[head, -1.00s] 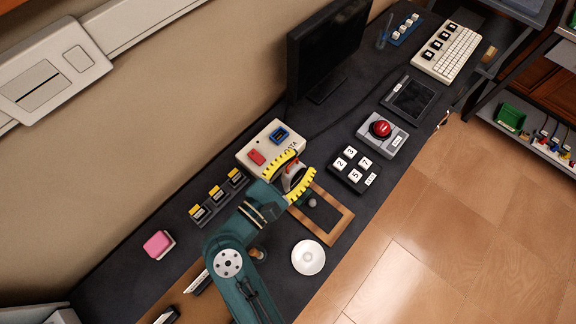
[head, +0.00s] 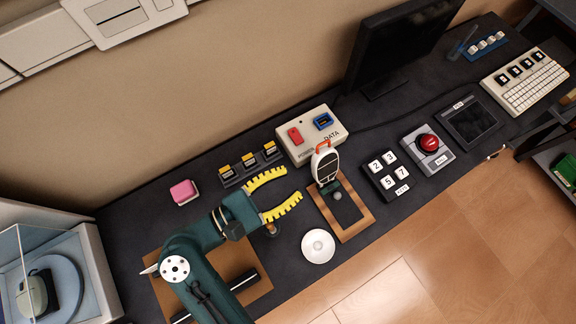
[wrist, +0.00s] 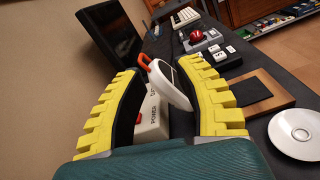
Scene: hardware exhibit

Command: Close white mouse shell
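The white mouse shell (head: 326,164) stands tilted up and open, with a dark inside and an orange-red top edge. It rises from the far end of a wood-framed dark pad (head: 352,230). A small grey ball (head: 337,196) shows in front of its foot. My gripper (head: 293,184) is open and empty, left of the shell and apart from it. In the wrist view the shell (wrist: 170,84) shows beyond and between the spread yellow fingers, with its orange edge at the upper left. Its lower part is hidden there.
A beige box (head: 306,147) with red and blue parts stands behind the shell. A number keypad (head: 388,176) and red button box (head: 428,146) are to the right. A white disc (head: 318,246) lies in front. Several yellow-topped switches (head: 249,161) sit behind my gripper.

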